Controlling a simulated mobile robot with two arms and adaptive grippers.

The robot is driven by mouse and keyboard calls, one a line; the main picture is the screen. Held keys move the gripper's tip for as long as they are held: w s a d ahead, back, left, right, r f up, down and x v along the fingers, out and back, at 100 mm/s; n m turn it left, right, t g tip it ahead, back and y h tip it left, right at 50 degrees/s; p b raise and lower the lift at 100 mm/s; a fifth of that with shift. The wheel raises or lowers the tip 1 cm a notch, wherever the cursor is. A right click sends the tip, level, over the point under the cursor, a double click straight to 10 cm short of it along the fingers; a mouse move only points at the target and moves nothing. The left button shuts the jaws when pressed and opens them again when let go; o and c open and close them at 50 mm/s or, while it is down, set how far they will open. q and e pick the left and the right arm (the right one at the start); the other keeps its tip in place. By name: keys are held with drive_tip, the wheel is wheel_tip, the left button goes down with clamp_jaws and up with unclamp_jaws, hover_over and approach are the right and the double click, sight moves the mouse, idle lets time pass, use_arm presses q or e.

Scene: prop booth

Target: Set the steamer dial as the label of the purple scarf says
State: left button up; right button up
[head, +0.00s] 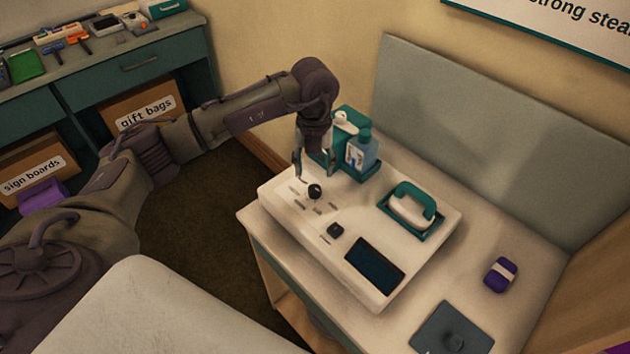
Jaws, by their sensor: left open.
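The white steamer unit (290,212) lies on the table with a dark screen and a teal-handled iron (411,208) in its cradle. A round black dial (315,191) with small marks around it sits near its far left end. My left gripper (312,172) is open and points down just above and behind the round dial, apparently empty. A small purple bundle with a pale band (501,267) lies on the table at right; it may be the scarf. No label writing is readable on it. My right gripper is out of view.
A teal holder with a blue bottle (363,152) stands close to the right of my left gripper. A dark grey pad (452,330) lies at the table's front. A grey panel (480,135) borders the back. Boxes marked "gift bags" (140,104) and "sign boards" (38,172) sit under the left counter.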

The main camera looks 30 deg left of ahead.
sight(314, 188)
use_arm(q)
wheel_tip(314, 188, down, 6)
drive_tip(key=shift+r+p, duration=0.1)
drive_tip(key=shift+p, duration=0.4)
drive_tip(key=shift+f, duration=0.6)
clamp_jaws()
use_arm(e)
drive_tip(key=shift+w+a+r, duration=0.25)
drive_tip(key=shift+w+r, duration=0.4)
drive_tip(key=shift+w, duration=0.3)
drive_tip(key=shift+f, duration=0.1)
